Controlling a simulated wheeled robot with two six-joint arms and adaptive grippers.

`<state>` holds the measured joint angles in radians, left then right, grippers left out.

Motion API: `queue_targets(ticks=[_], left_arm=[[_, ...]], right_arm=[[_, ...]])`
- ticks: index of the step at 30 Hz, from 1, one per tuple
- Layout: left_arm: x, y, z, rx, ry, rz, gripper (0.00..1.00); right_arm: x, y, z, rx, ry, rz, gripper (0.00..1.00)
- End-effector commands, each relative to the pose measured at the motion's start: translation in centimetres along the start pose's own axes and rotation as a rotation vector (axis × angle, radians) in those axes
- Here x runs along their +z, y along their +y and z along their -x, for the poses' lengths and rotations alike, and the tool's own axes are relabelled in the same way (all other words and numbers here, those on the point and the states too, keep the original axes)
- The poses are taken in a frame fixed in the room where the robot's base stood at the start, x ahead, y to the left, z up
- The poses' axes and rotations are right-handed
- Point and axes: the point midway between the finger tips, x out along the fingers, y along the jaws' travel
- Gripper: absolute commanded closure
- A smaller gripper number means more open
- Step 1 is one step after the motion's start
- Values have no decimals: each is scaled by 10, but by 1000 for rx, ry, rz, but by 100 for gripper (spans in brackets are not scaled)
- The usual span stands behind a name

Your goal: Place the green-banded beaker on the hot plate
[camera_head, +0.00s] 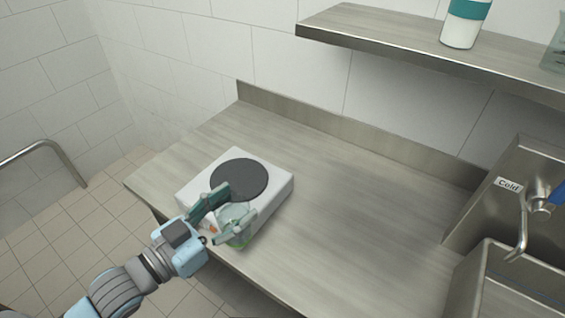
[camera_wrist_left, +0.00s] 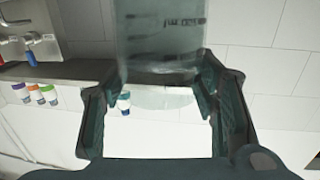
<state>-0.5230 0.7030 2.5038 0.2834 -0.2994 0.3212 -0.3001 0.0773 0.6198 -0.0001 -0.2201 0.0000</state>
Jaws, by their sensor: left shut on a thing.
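The hot plate is a white box (camera_head: 276,193) with a round dark disc (camera_head: 239,179) on top, on the left part of the steel counter in the head view. My left gripper (camera_head: 224,212) is shut on a clear beaker (camera_head: 236,229) with a green band low on it. The gripper and beaker show in front of the plate's near side, below the disc in the picture. In the left wrist view the glass beaker (camera_wrist_left: 163,45) fills the space between the fingers (camera_wrist_left: 158,100), with dark markings on its wall. My right gripper is not in view.
A steel shelf (camera_head: 400,35) on the wall holds a teal-and-white bottle (camera_head: 463,28) and a glass vessel at the right edge. A sink with a "Cold" tap (camera_head: 523,225) is at right. The middle of the counter (camera_head: 360,225) is clear.

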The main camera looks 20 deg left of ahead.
Motion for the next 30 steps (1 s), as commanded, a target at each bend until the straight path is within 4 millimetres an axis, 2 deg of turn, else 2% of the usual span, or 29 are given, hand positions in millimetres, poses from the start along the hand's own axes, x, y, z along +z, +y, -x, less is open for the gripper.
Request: queue_targets(ticks=[4, 7, 12, 16, 19, 20, 23, 30], left_arm=[[-8, -35, -27, -63, 8, -1, 81], [-24, -74, -61, -122, 10, 1, 81], [-76, -137, -118, -210, 8, 9, 81], [-115, -164, -143, -240, 3, 10, 81], [-127, -173, -150, -248, -2, 9, 81], [-124, -174, -151, -249, -3, 10, 81], [-99, -175, -152, -250, -8, 12, 81], [-6, -175, -156, -252, -5, 11, 81]], right_arm=[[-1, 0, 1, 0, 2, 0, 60], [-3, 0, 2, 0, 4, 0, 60], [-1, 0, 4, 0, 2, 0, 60], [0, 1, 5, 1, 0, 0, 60], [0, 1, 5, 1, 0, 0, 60], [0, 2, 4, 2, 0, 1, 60], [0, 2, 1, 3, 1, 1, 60], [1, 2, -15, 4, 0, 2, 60]])
